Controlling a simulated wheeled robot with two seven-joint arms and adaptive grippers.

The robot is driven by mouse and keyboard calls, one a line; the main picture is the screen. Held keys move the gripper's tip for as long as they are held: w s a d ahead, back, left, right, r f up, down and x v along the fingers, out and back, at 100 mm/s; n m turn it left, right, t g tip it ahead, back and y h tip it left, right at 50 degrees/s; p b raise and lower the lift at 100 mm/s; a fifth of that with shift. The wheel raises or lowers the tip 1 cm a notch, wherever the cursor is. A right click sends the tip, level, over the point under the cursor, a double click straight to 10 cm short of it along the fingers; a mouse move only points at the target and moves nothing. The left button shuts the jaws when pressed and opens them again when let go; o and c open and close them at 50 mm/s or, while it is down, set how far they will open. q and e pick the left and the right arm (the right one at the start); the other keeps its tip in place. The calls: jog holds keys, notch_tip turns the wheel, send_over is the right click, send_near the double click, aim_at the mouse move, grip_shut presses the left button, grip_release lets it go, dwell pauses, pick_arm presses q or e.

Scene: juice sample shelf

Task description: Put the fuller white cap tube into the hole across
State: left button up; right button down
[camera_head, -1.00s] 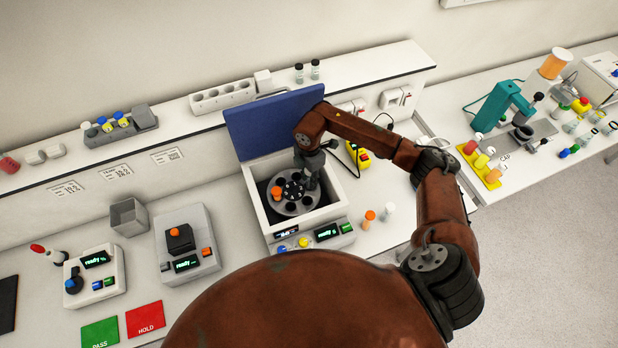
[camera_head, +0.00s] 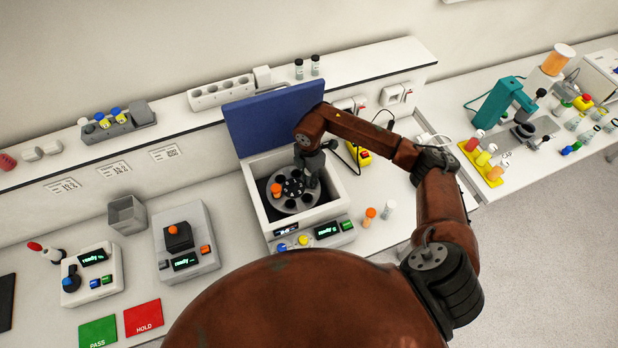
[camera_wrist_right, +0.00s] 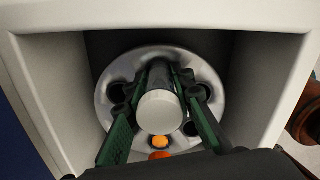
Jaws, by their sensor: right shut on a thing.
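My right gripper (camera_head: 312,178) reaches down into the open centrifuge (camera_head: 258,212), at the right side of its grey rotor (camera_head: 297,206). In the right wrist view the gripper (camera_wrist_right: 160,92) is shut on a white cap tube (camera_wrist_right: 160,112), seen cap-end on, over the rotor (camera_wrist_right: 206,76). Whether the tube's lower end is in a hole is hidden. An orange cap (camera_head: 276,189) sits at the rotor's left side; orange also shows below the white cap in the wrist view. Another white cap tube (camera_head: 388,210) stands on the bench. My left gripper is not in view.
The blue lid (camera_head: 270,118) stands open behind the rotor, and the centrifuge walls surround my gripper closely. An orange cap tube (camera_head: 369,217) stands on the bench at right.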

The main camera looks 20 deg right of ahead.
aim_at(309, 174)
jog(key=shift+s+f, duration=0.1)
jog(key=shift+f, duration=0.2)
jog(key=shift+r, duration=0.15)
jog(key=shift+r+p, duration=1)
jog(key=shift+r, duration=0.7)
jog(key=c, duration=1.6)
grip_release()
notch_tip(309, 174, up, 12)
jog(key=shift+f, duration=0.1)
